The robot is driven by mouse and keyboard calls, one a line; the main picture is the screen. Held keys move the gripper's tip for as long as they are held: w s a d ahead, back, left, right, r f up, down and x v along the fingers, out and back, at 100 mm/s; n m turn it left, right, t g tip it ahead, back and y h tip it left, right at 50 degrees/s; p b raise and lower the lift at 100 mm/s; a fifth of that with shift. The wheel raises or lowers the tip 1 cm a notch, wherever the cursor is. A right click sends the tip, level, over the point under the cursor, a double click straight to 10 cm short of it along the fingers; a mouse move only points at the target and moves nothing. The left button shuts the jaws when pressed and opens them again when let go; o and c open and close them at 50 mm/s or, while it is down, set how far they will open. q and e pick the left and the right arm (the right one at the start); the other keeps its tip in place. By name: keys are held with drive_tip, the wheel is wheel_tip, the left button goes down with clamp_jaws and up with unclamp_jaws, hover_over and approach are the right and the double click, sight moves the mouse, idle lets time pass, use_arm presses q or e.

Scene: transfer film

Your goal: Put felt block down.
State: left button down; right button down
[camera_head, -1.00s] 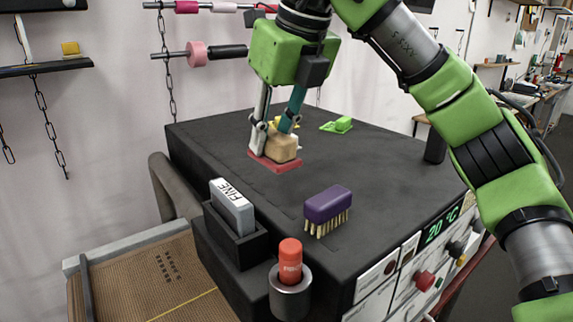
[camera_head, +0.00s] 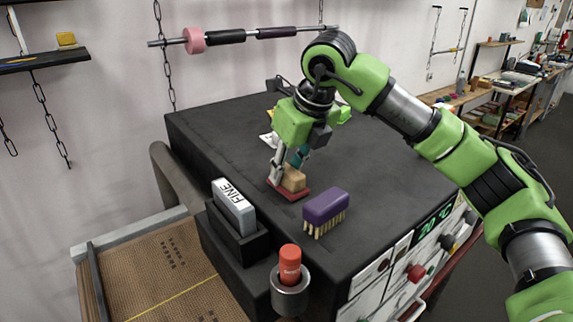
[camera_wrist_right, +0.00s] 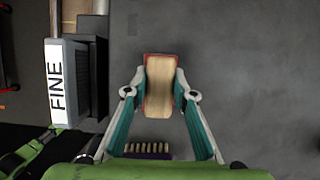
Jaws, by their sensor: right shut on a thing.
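The felt block, a light wooden block (camera_head: 293,180) with a red felt base (camera_head: 290,194), is over the dark machine top, behind and left of the purple brush. My right gripper (camera_head: 287,176) points down at it, with fingers closed on its sides. In the right wrist view, the block (camera_wrist_right: 160,88) sits between the two fingertips with red edges showing. I cannot tell whether the felt touches the top.
A purple brush (camera_head: 325,207) stands close in front of the block. A grey block marked FINE (camera_head: 234,205) sits in a black holder at the left edge. A red stick (camera_head: 290,265) stands in a metal cup in front. The dark top (camera_head: 375,185) is clear to the right.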

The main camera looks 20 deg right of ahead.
drive_tip(key=shift+a+f, duration=0.1)
drive_tip(key=c, duration=1.8)
unclamp_jaws()
use_arm(q)
drive_tip(key=shift+w+f, duration=0.2)
drive_tip(key=shift+w, duration=0.15)
use_arm(e)
drive_tip(key=shift+o, duration=0.5)
